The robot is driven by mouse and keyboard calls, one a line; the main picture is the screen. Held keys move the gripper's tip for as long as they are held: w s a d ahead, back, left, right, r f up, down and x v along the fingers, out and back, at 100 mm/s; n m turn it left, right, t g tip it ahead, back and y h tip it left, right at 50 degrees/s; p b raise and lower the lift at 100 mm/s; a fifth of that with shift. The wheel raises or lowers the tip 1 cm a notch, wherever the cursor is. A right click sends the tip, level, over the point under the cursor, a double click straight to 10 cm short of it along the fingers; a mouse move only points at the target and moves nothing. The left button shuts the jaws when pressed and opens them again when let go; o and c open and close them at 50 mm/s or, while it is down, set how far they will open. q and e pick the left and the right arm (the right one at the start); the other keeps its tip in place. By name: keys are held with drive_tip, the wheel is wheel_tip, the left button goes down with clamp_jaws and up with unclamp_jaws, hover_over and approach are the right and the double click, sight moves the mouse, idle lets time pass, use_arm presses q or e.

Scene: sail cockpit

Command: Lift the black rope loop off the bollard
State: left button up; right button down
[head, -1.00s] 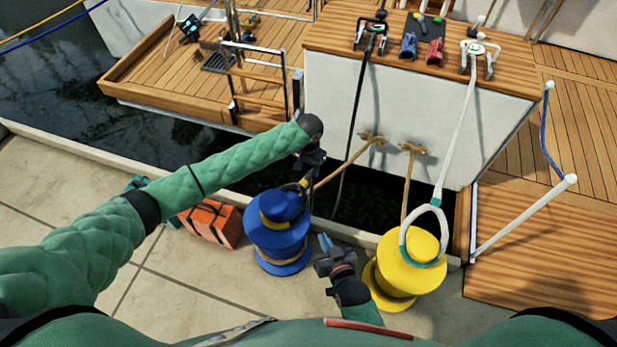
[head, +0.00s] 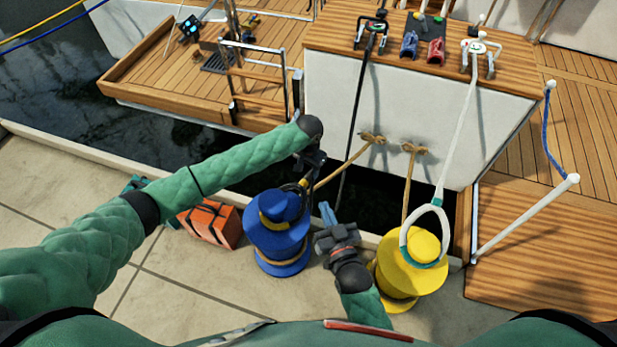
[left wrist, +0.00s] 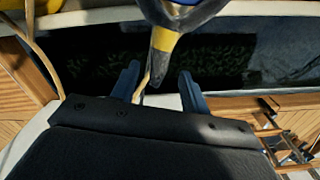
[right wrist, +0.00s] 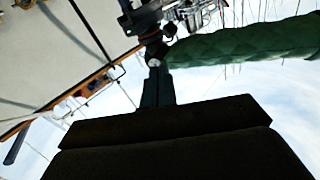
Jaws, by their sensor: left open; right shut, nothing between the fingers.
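The blue bollard (head: 277,245) stands on the quay, left of the yellow bollard (head: 425,262). The dark rope loop (head: 290,186) lies over its top, partly hidden by my left gripper. In the left wrist view the loop (left wrist: 203,17) narrows to a yellow-banded throat that points between my fingers. My left gripper (head: 304,182) is open at the loop's water side, its fingers (left wrist: 158,74) on either side of the throat and tan line, not closed on them. My right gripper (head: 327,210) is shut and empty, right of the blue bollard. Its closed fingers (right wrist: 156,78) show in the right wrist view.
A white-and-teal loop (head: 404,240) hangs on the yellow bollard. The tan line (head: 345,161) runs to a cleat on the hull. An orange box (head: 211,222) sits left of the blue bollard. Dark water lies beyond the quay edge.

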sight(309, 175)
use_arm(q)
drive_tip(key=shift+f+b, duration=0.35)
use_arm(e)
wheel_tip(309, 175, up, 8)
drive_tip(key=t, duration=0.3)
use_arm(q)
drive_tip(key=shift+f+p, duration=0.45)
drive_tip(key=shift+f, duration=1)
use_arm(e)
wheel_tip(309, 175, down, 9)
drive_tip(key=g, duration=0.3)
drive_tip(key=shift+f+g, duration=0.2)
drive_tip(key=shift+g, duration=0.1)
use_arm(q)
drive_tip(key=shift+c, duration=0.2)
use_arm(e)
drive_tip(key=shift+s, duration=0.1)
use_arm(q)
clamp_jaws()
drive_tip(key=shift+r, duration=0.1)
use_arm(e)
drive_tip(key=shift+r, duration=0.15)
use_arm(q)
drive_tip(key=shift+r+p, duration=0.5)
drive_tip(key=shift+p, duration=0.55)
use_arm(e)
drive_tip(key=shift+r, duration=1.05)
